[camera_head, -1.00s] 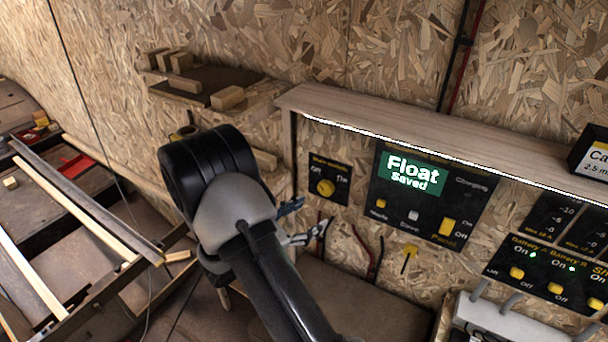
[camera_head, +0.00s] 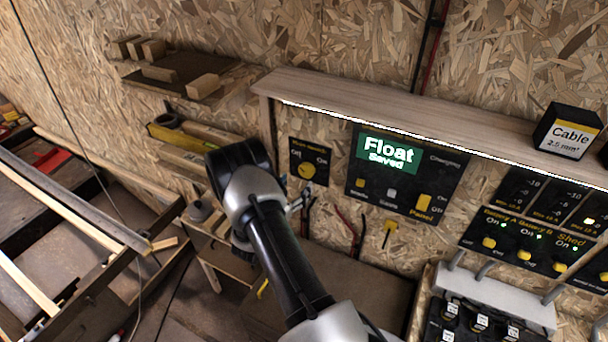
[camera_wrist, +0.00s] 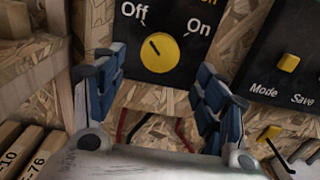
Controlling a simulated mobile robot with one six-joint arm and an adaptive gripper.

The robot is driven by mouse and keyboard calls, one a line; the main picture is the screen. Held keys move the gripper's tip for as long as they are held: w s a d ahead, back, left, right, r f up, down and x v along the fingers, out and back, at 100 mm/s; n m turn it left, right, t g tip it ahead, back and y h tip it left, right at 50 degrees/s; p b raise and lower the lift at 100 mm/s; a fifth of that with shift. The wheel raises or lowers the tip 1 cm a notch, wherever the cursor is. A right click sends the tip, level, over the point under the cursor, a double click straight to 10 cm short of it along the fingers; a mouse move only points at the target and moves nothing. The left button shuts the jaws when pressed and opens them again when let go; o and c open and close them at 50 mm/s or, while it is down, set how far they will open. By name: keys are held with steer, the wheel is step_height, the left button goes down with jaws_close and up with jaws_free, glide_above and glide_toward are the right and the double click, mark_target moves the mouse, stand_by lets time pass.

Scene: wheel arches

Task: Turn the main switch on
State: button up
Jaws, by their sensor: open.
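The main switch is a round yellow knob (camera_wrist: 159,52) on a black plate (camera_wrist: 180,22) marked Off at left and On at right. Its dark pointer line leans up and left, toward Off. In the head view the knob (camera_head: 306,170) sits on the small plate left of the Float display. In the wrist view my gripper (camera_wrist: 160,100) is open and empty, one blue-padded finger on each side, below and in front of the knob. No contact with the knob shows. In the head view my arm hides most of the gripper (camera_head: 300,200).
A wooden ledge (camera_head: 400,115) overhangs the panels. Red and black wires (camera_wrist: 150,125) run below the switch. A shelf with wood blocks (camera_head: 180,75) is at upper left.

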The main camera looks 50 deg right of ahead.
mark_target(305, 173)
steer(key=x, duration=0.6)
steer(key=shift+d, duration=0.4)
steer(key=shift+w, duration=0.1)
steer(key=shift+c, duration=0.6)
steer(key=c, duration=0.9)
